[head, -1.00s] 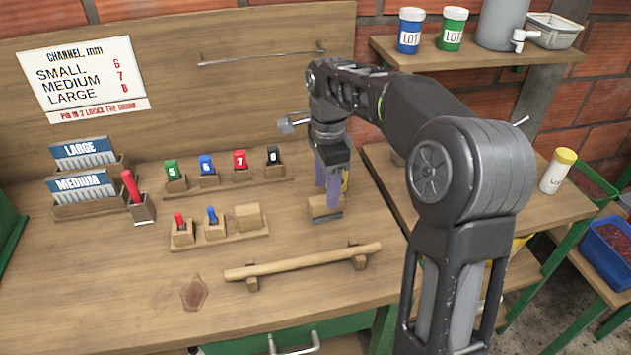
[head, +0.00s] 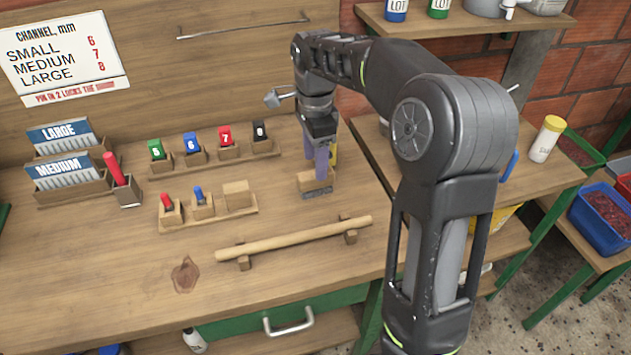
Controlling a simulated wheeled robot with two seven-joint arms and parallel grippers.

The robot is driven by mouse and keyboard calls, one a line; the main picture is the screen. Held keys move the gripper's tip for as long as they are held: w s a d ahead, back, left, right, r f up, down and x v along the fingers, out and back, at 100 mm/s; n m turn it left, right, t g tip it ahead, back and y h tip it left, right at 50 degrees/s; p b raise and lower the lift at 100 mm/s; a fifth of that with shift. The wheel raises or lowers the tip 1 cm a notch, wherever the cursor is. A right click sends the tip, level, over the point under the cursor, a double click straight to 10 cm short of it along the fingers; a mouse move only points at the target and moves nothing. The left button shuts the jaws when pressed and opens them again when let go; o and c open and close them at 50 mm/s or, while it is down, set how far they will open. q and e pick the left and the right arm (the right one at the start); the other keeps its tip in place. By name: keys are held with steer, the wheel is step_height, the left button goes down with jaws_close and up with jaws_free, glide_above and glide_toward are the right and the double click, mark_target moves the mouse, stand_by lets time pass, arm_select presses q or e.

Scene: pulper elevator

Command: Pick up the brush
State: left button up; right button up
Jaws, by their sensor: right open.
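The brush (head: 312,183) looks like a wooden block with a dark lower edge. It stands on the workbench, to the right of the small block rack. My right gripper (head: 321,172) points down at it with bluish fingers. The fingertips are at the top of the brush and overlap it in the picture. I cannot tell whether they touch it. The gripper is open. The fingers and wrist hide part of the brush and a yellow thing just behind it. My left gripper is not in view.
A wooden bar (head: 295,239) on two supports lies in front of the brush. A rack of numbered blocks (head: 192,158) and a lower rack (head: 207,218) stand to the left. A white bottle with a yellow cap (head: 546,139) stands on the right-hand table.

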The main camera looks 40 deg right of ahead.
steer(key=shift+f, duration=2.6)
steer(key=shift+f, duration=0.25)
jaws_close()
